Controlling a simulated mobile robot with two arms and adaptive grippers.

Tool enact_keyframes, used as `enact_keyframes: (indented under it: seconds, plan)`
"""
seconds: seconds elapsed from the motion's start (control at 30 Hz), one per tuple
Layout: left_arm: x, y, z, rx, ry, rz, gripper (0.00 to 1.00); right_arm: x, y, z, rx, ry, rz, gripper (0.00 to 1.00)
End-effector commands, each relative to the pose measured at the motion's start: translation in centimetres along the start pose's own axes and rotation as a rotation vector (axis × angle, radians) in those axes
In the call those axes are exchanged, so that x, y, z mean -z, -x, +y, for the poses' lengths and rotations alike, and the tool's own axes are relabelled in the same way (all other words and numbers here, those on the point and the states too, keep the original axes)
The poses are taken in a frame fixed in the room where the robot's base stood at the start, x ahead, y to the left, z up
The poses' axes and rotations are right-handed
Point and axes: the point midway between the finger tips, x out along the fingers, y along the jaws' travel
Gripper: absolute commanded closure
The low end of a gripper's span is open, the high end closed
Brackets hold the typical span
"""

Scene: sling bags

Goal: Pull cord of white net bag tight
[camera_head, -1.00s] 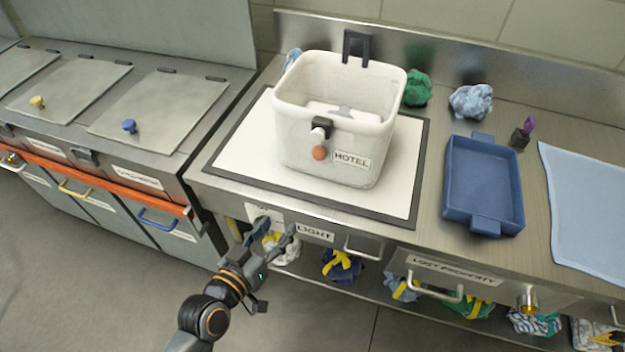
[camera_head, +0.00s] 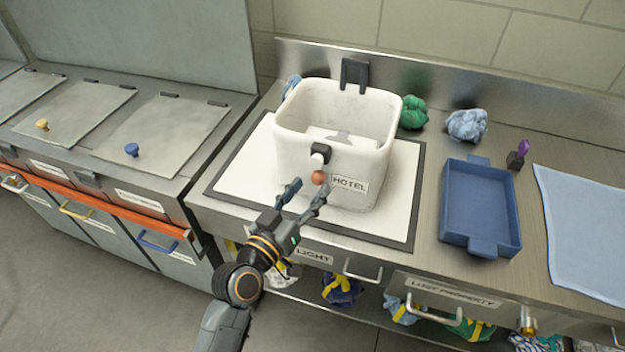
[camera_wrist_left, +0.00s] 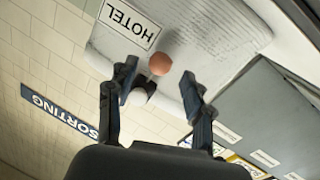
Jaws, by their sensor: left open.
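The white net bag (camera_head: 300,179) stands upright on a white, dark-edged mat (camera_head: 236,174) on the counter. Its front carries a HOTEL label, a dark cord lock with a white end, and an orange-brown ball (camera_head: 319,177). My left gripper (camera_head: 307,192) is open and empty, in front of the bag and just below the ball. In the left wrist view the ball (camera_wrist_left: 160,64) shows between the open fingers, beyond their tips, with the HOTEL label beside it. The cord itself is too small to make out. My right gripper is not in view.
A blue tray (camera_head: 480,208) and a light blue cloth (camera_head: 590,225) lie to the right. Green (camera_head: 413,112) and pale blue (camera_head: 467,125) crumpled cloths sit behind. Lidded bins (camera_head: 160,135) stand left. Drawer handles (camera_head: 362,271) stick out along the counter front.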

Motion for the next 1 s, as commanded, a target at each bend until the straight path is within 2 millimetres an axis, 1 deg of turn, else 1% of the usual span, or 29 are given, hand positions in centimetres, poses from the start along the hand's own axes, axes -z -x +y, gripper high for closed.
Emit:
enact_keyframes:
  seconds: [0.03,0.1,0.2,0.53,0.57,0.6,0.67,0.7,0.77,0.8,1.0]
  plan:
    - [0.1,-0.8,0.0,0.001,0.001,0.001,0.49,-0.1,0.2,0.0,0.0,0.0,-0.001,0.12]
    - [0.1,-1.5,-0.1,0.001,0.0,0.0,0.49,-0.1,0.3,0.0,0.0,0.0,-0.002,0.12]
    - [0.0,-2.1,-0.1,0.001,-0.001,0.0,0.49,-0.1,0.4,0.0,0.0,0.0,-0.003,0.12]
    - [-0.1,-2.4,-0.1,0.002,0.0,-0.001,0.49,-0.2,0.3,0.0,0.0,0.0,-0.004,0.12]
    - [-0.1,-2.4,-0.1,0.001,0.0,-0.001,0.55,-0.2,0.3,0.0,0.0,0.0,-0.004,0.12]
    - [-0.1,-2.4,-0.1,0.001,0.0,-0.001,0.63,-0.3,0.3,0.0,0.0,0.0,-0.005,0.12]
    - [-0.1,-2.4,-0.1,0.001,0.0,-0.001,0.75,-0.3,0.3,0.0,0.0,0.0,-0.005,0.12]
    - [-0.1,-2.4,-0.1,0.001,-0.001,-0.001,0.83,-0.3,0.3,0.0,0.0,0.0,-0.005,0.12]
    - [-0.1,-2.4,-0.1,0.002,-0.001,-0.001,0.95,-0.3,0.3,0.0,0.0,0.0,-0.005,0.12]
    - [-0.1,-2.4,-0.1,0.002,-0.001,-0.001,1.0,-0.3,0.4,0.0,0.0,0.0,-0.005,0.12]
    - [-0.2,-2.4,-0.1,0.002,-0.001,-0.001,1.0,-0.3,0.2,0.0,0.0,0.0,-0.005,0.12]
